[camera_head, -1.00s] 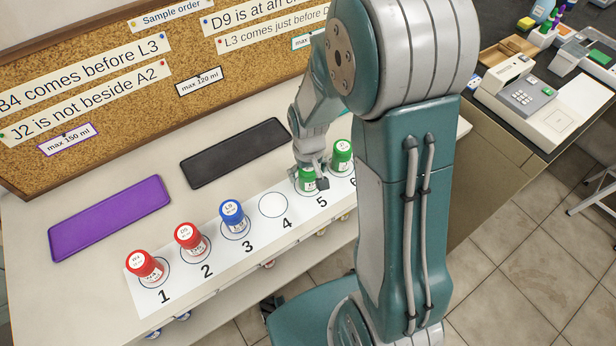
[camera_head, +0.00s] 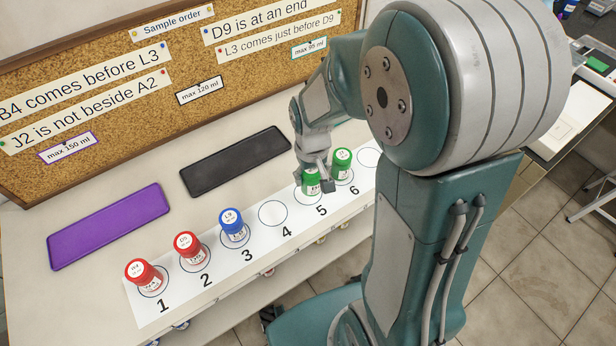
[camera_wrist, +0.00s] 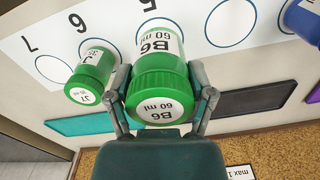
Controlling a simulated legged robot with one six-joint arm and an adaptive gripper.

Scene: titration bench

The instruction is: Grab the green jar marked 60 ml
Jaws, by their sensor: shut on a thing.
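The green jar marked B6 60 ml (camera_wrist: 160,85) sits between the two fingers of my gripper (camera_wrist: 162,98) in the wrist view. The fingers are shut on its sides. In the head view the same green jar (camera_head: 310,183) is over circle 5, partly hidden by my gripper (camera_head: 314,178). Whether its base touches the strip cannot be told. Another green jar (camera_head: 342,160) stands on circle 6; in the wrist view this smaller green jar (camera_wrist: 90,77) is close beside one finger.
Two red jars (camera_head: 143,273) (camera_head: 187,247) and a blue jar (camera_head: 232,222) stand on circles 1 to 3 of the white strip (camera_head: 262,246). Circle 4 is empty. A purple mat (camera_head: 108,226) and a black mat (camera_head: 235,161) lie bare behind, before the corkboard (camera_head: 120,100).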

